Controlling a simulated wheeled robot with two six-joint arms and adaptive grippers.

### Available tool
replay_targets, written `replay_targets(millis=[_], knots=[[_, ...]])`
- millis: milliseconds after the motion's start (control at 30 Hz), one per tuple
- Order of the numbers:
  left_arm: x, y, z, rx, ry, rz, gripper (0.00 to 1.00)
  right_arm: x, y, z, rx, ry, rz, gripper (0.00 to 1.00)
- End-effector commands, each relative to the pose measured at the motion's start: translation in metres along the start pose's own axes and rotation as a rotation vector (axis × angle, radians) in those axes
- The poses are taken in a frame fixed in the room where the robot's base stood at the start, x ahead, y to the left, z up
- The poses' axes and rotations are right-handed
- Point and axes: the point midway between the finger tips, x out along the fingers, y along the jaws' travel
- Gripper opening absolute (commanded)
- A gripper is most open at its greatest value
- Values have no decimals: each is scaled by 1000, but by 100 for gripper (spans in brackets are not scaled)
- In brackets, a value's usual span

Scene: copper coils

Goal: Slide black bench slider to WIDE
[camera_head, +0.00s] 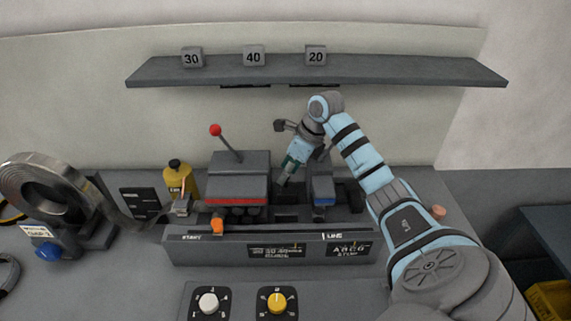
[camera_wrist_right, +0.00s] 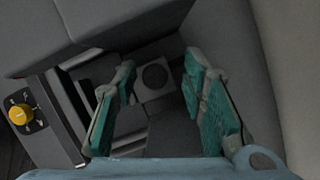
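My right gripper (camera_head: 287,178) hangs over the dark bench machine, between its red-striped block (camera_head: 237,180) and its blue-striped block (camera_head: 322,190). In the right wrist view, the gripper (camera_wrist_right: 159,72) is open, with teal finger pads spread apart. Between and beyond the fingertips is a dark grey block with a round black top (camera_wrist_right: 154,75); no contact shows. This may be the black slider, but I cannot tell for sure. No WIDE marking is readable. My left gripper is out of view.
The front panel (camera_head: 210,252) carries START and LINE labels and an orange knob (camera_head: 217,225). White (camera_head: 208,302) and yellow (camera_head: 277,301) dials sit in front. A red-tipped lever (camera_head: 215,130) stands behind. A shelf (camera_head: 400,72) holds blocks numbered 30, 40 and 20. A coil (camera_head: 40,190) is at left.

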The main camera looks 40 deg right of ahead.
Motion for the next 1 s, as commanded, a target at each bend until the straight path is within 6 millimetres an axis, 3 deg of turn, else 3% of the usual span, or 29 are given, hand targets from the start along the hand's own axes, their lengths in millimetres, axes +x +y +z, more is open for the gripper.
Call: replay_targets(millis=[300, 367, 700, 833, 1000], knots=[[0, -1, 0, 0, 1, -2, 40, -5, 0, 1, -1, 0, 2, 39], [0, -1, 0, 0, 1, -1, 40, -14, 0, 0, 0, 0, 0, 39], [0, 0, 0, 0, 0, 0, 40, -102, -2, 1, 0, -1, 0, 39], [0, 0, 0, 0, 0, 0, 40, -117, -2, 0, 1, 0, 3, 39], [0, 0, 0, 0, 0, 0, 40, -119, -1, 0, 0, 1, 4, 39]])
